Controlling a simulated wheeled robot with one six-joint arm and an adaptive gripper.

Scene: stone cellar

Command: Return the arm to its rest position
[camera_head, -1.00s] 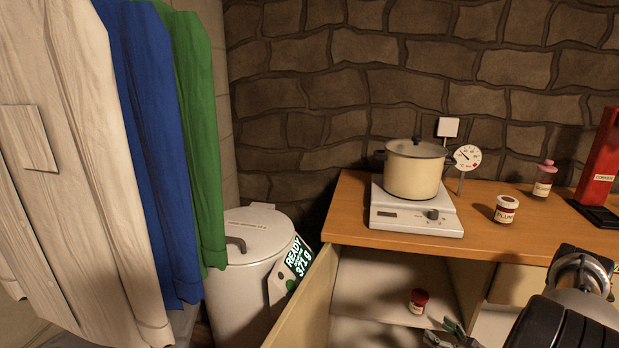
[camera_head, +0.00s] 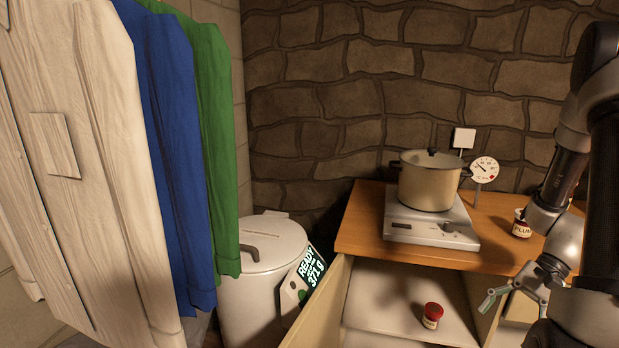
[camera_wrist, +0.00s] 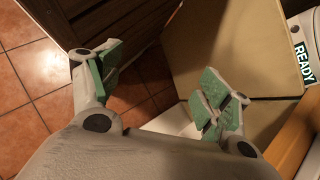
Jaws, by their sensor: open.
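My gripper (camera_head: 515,302) is at the lower right of the head view, just right of the open cupboard under the counter. Its green-padded fingers are spread and nothing is between them. In the wrist view my gripper (camera_wrist: 155,90) is also open and empty, above the tiled floor and near the open cupboard door (camera_wrist: 215,45). My arm rises along the right edge of the head view and hides part of the counter's right side.
A small red-lidded jar (camera_head: 432,316) stands inside the cupboard. On the wooden counter (camera_head: 362,225) are a pot (camera_head: 428,185) on a hotplate (camera_head: 430,236), a gauge (camera_head: 484,169) and a plum jar (camera_head: 521,226). A lidded bin (camera_head: 262,295) and hanging coats (camera_head: 175,150) are left.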

